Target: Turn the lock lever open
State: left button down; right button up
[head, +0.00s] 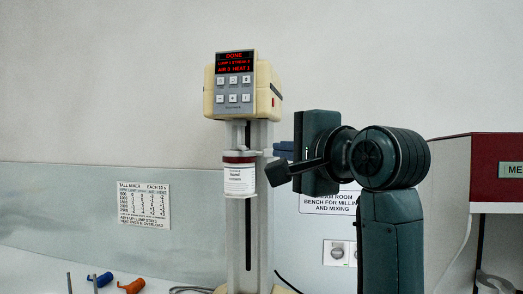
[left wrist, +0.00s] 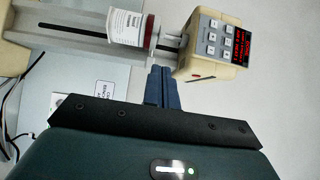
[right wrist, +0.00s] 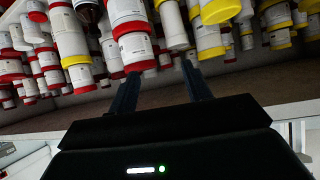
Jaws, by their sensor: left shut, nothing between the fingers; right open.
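The cream mill's head (head: 235,92) has a red lit display reading DONE and grey buttons. Below it a labelled white jar (head: 239,180) with a dark red top sits at a pale clamp (head: 262,153) on the column. I cannot clearly make out a lock lever. A small red part (head: 273,102) is on the side of the mill head. My left gripper (head: 283,150) is shut and empty, its blue fingertips just right of the clamp; in the left wrist view the fingertips (left wrist: 160,69) appear beside the jar's clamp end. My right gripper (right wrist: 160,82) is open and empty.
Several white jars with red and yellow lids (right wrist: 130,25) are close ahead of the right gripper. Blue and orange items (head: 130,287) lie at the lower left of the bench. A dark red cabinet (head: 490,150) stands at right. The wall socket (head: 340,252) is behind my arm.

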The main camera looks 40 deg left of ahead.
aim_at(242, 148)
pick_arm(q)
jog(key=shift+s+d+r, duration=0.1)
jog(key=shift+s+d, duration=0.05)
pick_arm(e)
jog(key=shift+d, duration=0.15)
pick_arm(q)
jog(key=p+x, duration=0.3)
jog(key=x, duration=0.7)
pick_arm(e)
jog(key=shift+d+r+h, duration=0.2)
jog(key=shift+d+h, duration=0.1)
jog(key=shift+d, duration=0.2)
jog(key=shift+s+d+f, duration=0.1)
jog(key=shift+s, duration=0.05)
